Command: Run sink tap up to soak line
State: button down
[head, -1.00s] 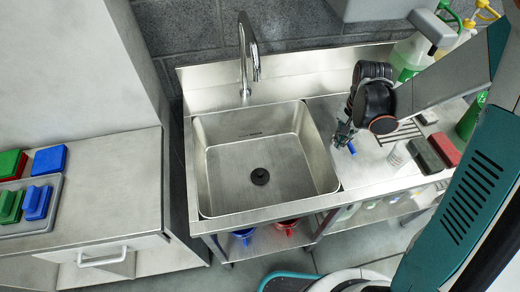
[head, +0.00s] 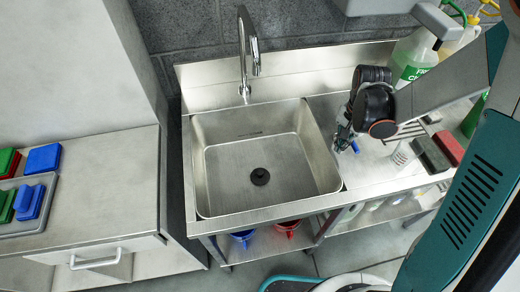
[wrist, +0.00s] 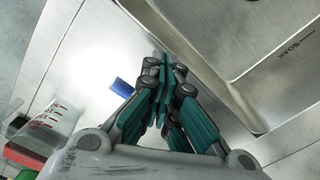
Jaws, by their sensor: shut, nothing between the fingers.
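The steel sink (head: 215,195) stands in the middle of the head view, with a dark drain plug or strainer (head: 260,177) on its floor. No water shows in it. The chrome tap (head: 246,50) arches up behind the basin, and no stream shows from its spout. A dark line marked SOAK (wrist: 292,50) is on the basin wall in the wrist view. My gripper (head: 342,145) is over the right drainboard, beside the basin's right rim. In the wrist view its green fingers (wrist: 163,75) are together and hold nothing. A small blue piece (wrist: 121,87) lies beside the fingers.
A clear measuring cup (wrist: 50,122) and grey and red blocks (head: 448,147) are on the right drainboard. A spray bottle (head: 412,58) stands behind. Red (head: 288,228) and blue buckets (head: 242,236) sit under the sink. The left counter (head: 105,180) holds colored pads.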

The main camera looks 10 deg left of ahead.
jog(key=shift+d, duration=1.15)
jog(key=shift+w+d+b, duration=0.2)
jog(key=shift+d+b, duration=0.1)
jog(key=shift+d, duration=0.95)
